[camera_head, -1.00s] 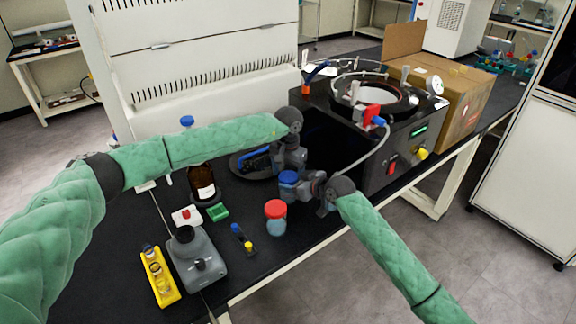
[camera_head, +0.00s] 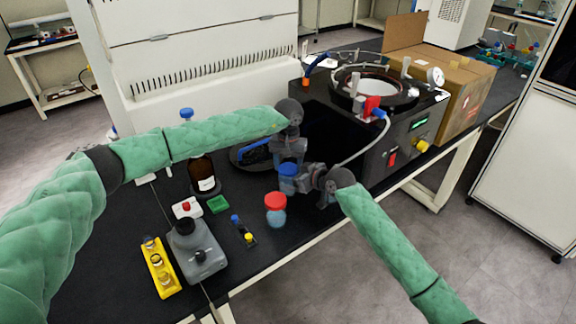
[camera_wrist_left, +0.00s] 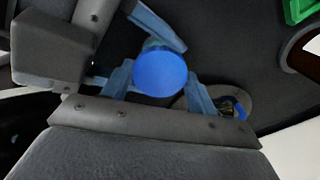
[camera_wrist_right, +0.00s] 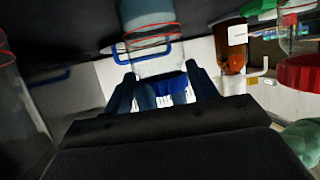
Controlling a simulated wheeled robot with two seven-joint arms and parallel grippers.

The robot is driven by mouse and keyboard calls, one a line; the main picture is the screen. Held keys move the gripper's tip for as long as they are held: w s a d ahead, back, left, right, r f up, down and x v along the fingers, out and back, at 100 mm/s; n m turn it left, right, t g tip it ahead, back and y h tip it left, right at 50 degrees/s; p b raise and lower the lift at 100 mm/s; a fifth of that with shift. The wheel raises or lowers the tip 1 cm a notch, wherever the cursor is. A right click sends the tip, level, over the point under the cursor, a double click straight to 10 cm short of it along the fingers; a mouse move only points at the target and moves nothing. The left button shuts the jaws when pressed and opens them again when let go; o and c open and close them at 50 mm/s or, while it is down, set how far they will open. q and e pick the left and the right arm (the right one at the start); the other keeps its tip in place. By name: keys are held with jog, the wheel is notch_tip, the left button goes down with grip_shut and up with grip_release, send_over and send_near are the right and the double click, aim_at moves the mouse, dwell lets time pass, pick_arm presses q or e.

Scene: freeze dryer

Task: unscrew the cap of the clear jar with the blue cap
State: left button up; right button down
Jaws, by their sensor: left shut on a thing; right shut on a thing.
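The clear jar's blue cap (camera_head: 288,170) is at the middle of the bench in the head view. My left gripper (camera_head: 289,158) comes from above and is shut on this cap. In the left wrist view the round blue cap (camera_wrist_left: 160,73) sits between the fingers. My right gripper (camera_head: 297,180) is shut on the jar from the right side. In the right wrist view, which is upside down, the clear jar body (camera_wrist_right: 152,25) shows above the blue cap (camera_wrist_right: 172,86), between the fingers. The cap's thread is hidden.
A red-capped jar (camera_head: 276,212) stands close in front. A brown bottle (camera_head: 203,178), a green block (camera_head: 218,204), a grey device (camera_head: 197,250) and a yellow rack (camera_head: 160,268) stand left. The black freeze dryer (camera_head: 400,140) is behind on the right.

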dwell(0.3)
pick_arm(q)
jog(key=o, duration=1.1)
jog(key=shift+r, duration=2.3)
jog(key=shift+c, duration=0.5)
jog(key=shift+r+m, duration=1.4)
jog(key=shift+r, duration=0.2)
jog(key=shift+f, duration=3.95)
